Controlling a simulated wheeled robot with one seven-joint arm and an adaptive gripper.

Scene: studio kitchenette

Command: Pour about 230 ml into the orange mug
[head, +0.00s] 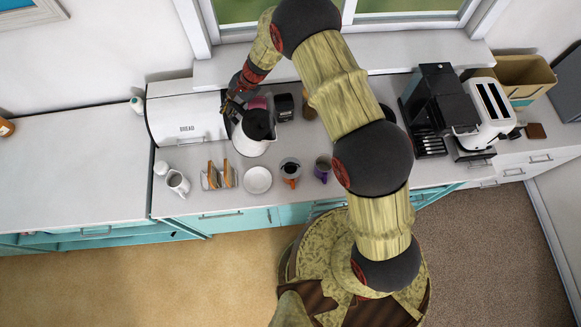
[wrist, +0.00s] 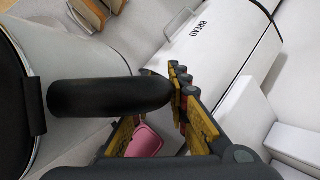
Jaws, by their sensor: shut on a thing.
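The orange mug (head: 290,172) stands upright near the front of the counter. It has a dark inside or dark contents; I cannot tell which. A white kettle (head: 250,147) with a black lid and handle is behind it to the left. My gripper (head: 236,106) is shut on the kettle's handle, on the kettle's left side. In the wrist view the black handle (wrist: 110,95) runs into my gripper (wrist: 185,108), with the white kettle body at left. The kettle looks about upright. I cannot tell whether its bottom touches the counter.
A purple mug (head: 322,167) stands right of the orange one. The bread bin (head: 183,112) is close left of my gripper. A coffee machine (head: 440,100) and toaster (head: 489,108) are right.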

